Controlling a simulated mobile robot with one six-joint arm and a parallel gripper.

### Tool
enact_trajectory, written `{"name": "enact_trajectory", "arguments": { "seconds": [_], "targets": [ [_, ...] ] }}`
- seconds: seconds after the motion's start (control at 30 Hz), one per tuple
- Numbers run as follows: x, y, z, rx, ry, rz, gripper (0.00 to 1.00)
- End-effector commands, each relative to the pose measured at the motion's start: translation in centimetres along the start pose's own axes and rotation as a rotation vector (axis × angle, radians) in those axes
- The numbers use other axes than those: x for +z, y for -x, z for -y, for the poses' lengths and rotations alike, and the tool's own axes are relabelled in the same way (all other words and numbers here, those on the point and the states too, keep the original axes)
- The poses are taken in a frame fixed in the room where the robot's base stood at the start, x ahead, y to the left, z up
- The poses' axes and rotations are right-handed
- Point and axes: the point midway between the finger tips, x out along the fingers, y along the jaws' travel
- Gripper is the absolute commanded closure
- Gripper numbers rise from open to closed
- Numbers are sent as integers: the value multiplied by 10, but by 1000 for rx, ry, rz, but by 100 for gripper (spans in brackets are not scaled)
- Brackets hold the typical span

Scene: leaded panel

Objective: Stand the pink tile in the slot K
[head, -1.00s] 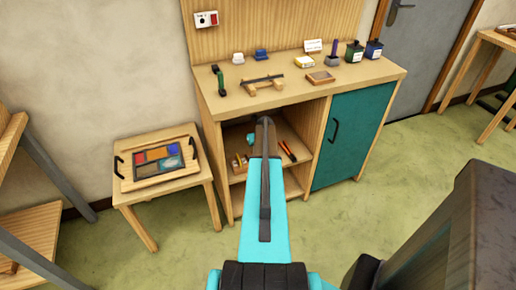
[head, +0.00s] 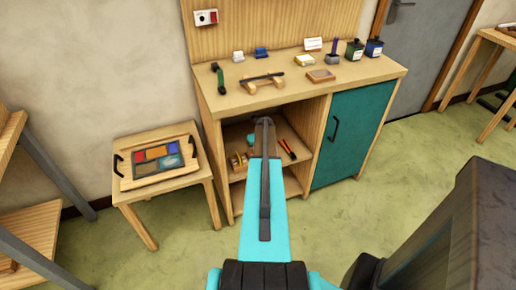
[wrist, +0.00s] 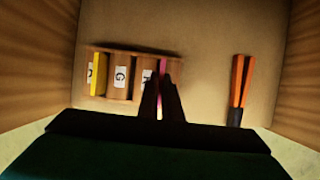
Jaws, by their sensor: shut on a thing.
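My gripper (wrist: 163,82) is shut on the pink tile (wrist: 163,68) inside the open cabinet bay. Only thin strips of pink show around the dark fingers. The wooden rack (wrist: 119,56) lies under and left of the fingers in the wrist view. The pink tile is at its right part; I cannot tell whether it is seated in a slot. A card reading G is clear; the card right of it is partly covered by the fingers, and no K is readable. A yellow tile (wrist: 98,74) stands in the rack's left part. In the head view my arm hides the gripper.
Orange-handled tools (wrist: 240,88) lie on the shelf right of the rack. Wooden walls close in the bay on both sides. A teal door (head: 350,135) is shut beside it. A stool (head: 175,190) with a tray of coloured tiles stands to the left.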

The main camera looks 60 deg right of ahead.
Motion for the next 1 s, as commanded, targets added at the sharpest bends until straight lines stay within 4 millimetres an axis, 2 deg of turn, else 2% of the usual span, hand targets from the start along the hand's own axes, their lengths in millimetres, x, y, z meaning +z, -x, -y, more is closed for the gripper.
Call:
{"name": "enact_trajectory", "arguments": {
  "seconds": [1.0],
  "targets": [
    [-6, -16, 0, 0, 0, 1, 100]
  ]
}}
